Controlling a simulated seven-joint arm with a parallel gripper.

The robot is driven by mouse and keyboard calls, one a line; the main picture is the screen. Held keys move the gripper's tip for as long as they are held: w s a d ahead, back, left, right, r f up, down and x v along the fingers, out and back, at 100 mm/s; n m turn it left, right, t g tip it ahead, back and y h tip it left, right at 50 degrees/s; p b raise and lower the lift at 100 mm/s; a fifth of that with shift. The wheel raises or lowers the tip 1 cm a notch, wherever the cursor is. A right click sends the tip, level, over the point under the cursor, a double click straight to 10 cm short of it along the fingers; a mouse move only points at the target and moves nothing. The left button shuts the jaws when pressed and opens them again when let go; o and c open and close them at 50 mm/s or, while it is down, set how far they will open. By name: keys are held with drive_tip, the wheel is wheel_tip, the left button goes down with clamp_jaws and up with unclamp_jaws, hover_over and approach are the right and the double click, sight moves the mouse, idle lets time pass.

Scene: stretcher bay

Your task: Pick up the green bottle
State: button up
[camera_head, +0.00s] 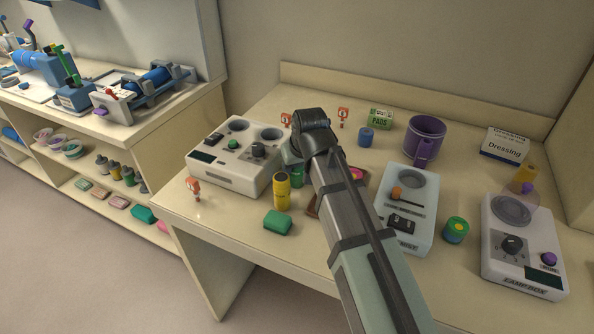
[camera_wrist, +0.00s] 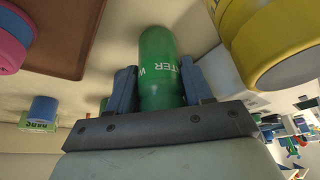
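The green bottle (camera_wrist: 161,70), with white lettering on its side, lies between the two fingers of my gripper (camera_wrist: 160,85) in the wrist view. Both fingers press close along its sides with no clear gap, so my gripper looks shut on it. The bottle's near end reaches past the fingertips towards the palm. In the head view only a small part of the green bottle (camera_head: 297,178) shows beside my arm, behind the yellow bottle. My arm hides the rest of it there, and I cannot tell whether its base touches the table.
A yellow bottle (camera_head: 282,192) stands close beside the green bottle. A green block (camera_head: 278,222) lies in front. A white device (camera_head: 232,172) stands to the left, another (camera_head: 405,205) to the right. A brown tray (camera_wrist: 60,35) with a pink-and-blue item is close by.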

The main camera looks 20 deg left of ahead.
drive_tip(key=c, duration=0.7)
drive_tip(key=shift+r, duration=0.15)
